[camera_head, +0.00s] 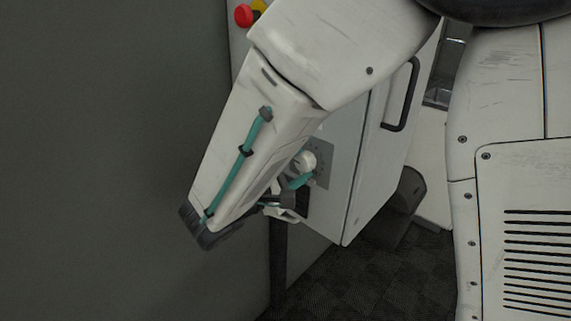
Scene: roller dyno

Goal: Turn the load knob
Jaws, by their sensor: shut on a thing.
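The load knob (304,160) is a small pale round shape in front of a grey dial plate (325,160) with tick marks, on the front of the white cabinet. My arm reaches down across the picture, and its end bends back toward the dial plate. My gripper (297,178) is at the knob, partly hidden behind my forearm. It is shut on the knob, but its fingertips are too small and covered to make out. The angle of the knob cannot be read.
The white cabinet (365,185) has a black handle (402,95) on its right side. A red button (243,15) sits above, left of my arm. A dark grey bin (408,200) stands on the checkered floor (370,285). A plain grey wall (100,150) fills the left.

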